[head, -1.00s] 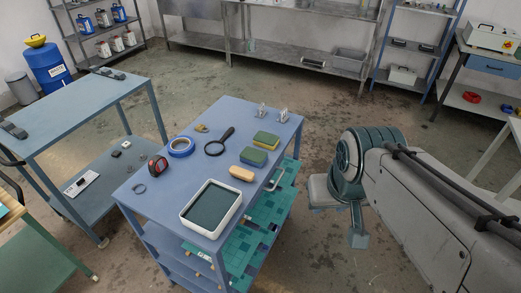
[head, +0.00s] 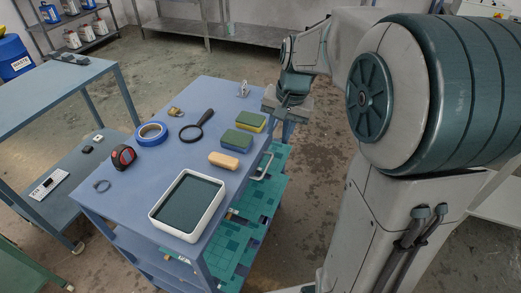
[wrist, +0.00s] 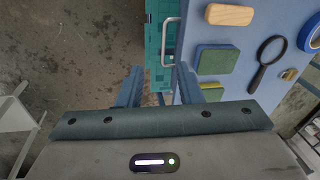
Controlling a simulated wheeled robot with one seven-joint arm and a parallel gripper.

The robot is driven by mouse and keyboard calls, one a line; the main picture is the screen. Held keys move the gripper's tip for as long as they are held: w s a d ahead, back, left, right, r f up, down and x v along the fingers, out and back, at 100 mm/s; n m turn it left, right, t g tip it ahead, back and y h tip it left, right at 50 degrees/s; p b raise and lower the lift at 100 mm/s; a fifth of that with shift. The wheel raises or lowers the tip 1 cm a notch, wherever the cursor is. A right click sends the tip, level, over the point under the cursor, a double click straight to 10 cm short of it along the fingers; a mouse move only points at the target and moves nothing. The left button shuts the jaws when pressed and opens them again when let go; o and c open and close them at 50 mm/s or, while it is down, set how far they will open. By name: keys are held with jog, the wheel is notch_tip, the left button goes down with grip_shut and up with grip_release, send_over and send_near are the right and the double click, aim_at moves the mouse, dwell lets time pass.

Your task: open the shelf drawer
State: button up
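The shelf unit is a blue cart (head: 130,200) with a teal tiled front (head: 238,235) on its right side. A pale metal handle (head: 268,166) stands out from this front near the top. In the wrist view the handle (wrist: 164,42) shows at top centre, beside the teal front (wrist: 152,62). I cannot tell whether the drawer is fully shut. My gripper (wrist: 159,84) is open and empty. Its two blue fingers are apart, with the handle ahead of them and not between them. In the head view my gripper (head: 288,128) is beyond the handle, near the cart's far right corner.
The cart top holds a white tray (head: 157,212), a beige block (head: 224,160), sponges (head: 237,140), a magnifying glass (head: 191,132), blue tape (head: 151,134) and a tape measure (head: 123,157). Another blue table (head: 45,95) stands left.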

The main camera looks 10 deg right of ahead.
jog(key=m+b, duration=0.2)
send_near(267, 166)
jog(key=shift+g, duration=0.3)
jog(key=f, duration=0.5)
jog(key=w+a+f, duration=0.1)
jog(key=f, duration=0.1)
jog(key=shift+w+f+b, duration=0.15)
jog(key=shift+f+b, duration=0.15)
jog(key=shift+b, duration=0.1)
grip_shut()
